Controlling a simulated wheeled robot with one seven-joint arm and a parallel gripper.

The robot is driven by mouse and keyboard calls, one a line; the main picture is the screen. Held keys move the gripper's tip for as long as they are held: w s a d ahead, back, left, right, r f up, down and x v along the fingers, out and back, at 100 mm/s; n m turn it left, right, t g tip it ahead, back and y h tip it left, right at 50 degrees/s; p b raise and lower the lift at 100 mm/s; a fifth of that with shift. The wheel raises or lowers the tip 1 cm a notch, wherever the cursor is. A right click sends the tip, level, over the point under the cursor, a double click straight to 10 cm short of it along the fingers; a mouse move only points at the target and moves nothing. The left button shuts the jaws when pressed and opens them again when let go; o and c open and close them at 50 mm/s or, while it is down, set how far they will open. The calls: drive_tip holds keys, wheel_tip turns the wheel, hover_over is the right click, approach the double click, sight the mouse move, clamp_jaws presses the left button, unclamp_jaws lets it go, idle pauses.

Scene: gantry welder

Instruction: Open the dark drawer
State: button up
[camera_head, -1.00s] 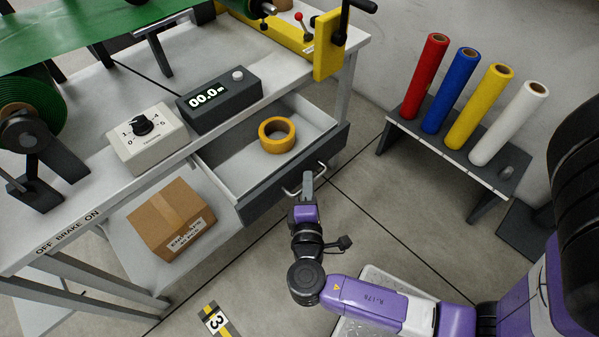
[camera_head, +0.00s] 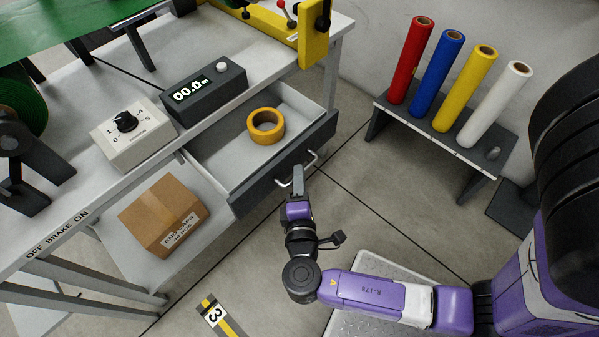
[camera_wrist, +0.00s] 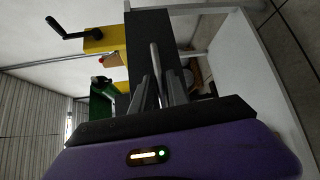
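The drawer has a dark grey front (camera_head: 262,192) and pale inner walls. It stands well out from under the table, open at the top. Its light metal bar handle (camera_head: 311,157) is on the front, and the bar also shows in the wrist view (camera_wrist: 155,62). My gripper (camera_head: 297,180) is at the middle of the handle. In the wrist view its two fingers (camera_wrist: 159,92) lie on either side of the bar and look shut on it. The exact contact is partly hidden by the fingers.
A roll of yellow tape (camera_head: 265,126) lies in the drawer. A cardboard box (camera_head: 163,214) sits on the lower shelf. A rack (camera_head: 440,135) with several coloured rolls stands at the right. The floor between drawer and rack is clear.

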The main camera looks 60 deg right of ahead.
drive_tip(key=f+v, duration=0.1)
drive_tip(key=v, duration=0.5)
drive_tip(key=shift+r, duration=0.45)
drive_tip(key=shift+s, duration=0.1)
drive_tip(key=s+a+f+n+y+p, duration=0.1)
drive_tip(key=s+a+f+y+p, duration=0.1)
drive_tip(key=s+f+y, duration=0.3)
drive_tip(key=s+a+r+m+t+y+p, duration=0.1)
drive_tip(key=s+a+r+m+t+y, duration=0.1)
drive_tip(key=s+a+y, duration=0.35)
wheel_tip(320, 180, up, 21)
drive_tip(key=a+m+t+y+p, duration=0.2)
drive_tip(key=a+m+t+y, duration=0.1)
drive_tip(key=m+t+y, duration=0.1)
drive_tip(key=shift+s+f+m+t, duration=0.25)
drive_tip(key=shift+m+t, duration=0.45)
drive_tip(key=shift+m, duration=0.4)
